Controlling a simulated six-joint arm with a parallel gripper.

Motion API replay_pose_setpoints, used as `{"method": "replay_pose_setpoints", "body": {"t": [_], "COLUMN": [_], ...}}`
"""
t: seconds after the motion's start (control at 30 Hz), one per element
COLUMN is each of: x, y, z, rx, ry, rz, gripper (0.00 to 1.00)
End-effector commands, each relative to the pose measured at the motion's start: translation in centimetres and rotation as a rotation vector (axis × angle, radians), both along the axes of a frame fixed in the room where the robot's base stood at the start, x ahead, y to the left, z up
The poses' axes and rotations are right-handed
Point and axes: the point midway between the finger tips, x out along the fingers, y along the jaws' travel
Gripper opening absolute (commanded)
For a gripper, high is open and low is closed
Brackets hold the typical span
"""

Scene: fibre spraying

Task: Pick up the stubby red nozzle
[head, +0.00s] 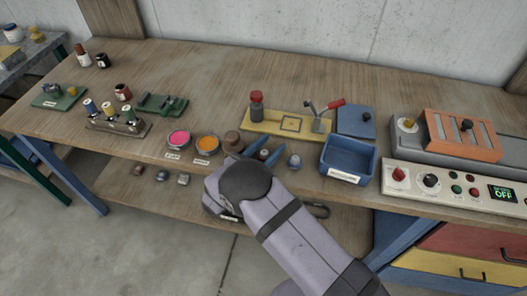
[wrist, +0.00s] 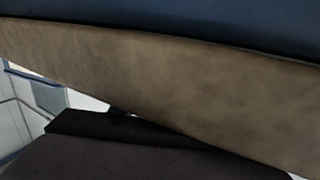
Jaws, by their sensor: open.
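I cannot single out the stubby red nozzle with certainty.
A pink pot (head: 179,138) and an orange pot (head: 207,144) lie between rack and gripper, with a brown round object (head: 233,141) beside the fingers. A blue bin (head: 348,158) is to the right. A yellow board (head: 287,122) is behind.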

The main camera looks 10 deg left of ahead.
Motion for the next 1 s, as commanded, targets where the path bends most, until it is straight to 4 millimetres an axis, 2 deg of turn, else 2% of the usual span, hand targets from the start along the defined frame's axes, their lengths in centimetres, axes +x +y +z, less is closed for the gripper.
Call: {"method": "replay_pose_setpoints", "body": {"t": [0.13,0.37,0.53,0.57,1.0], "x": [0.79,0.88,0.87,0.87,0.90], "y": [-0.20,-0.10,-0.04,-0.04,0.03], "z": [0.13,0.23,0.30,0.31,0.73], "rx": [0.000,0.000,-0.001,-0.001,0.001], "ry": [-0.001,-0.004,-0.005,-0.005,-0.007], "rz": [0.003,0.005,0.006,0.006,0.006], "gripper": [0.42,0.42,0.02,0.00,0.00]}}
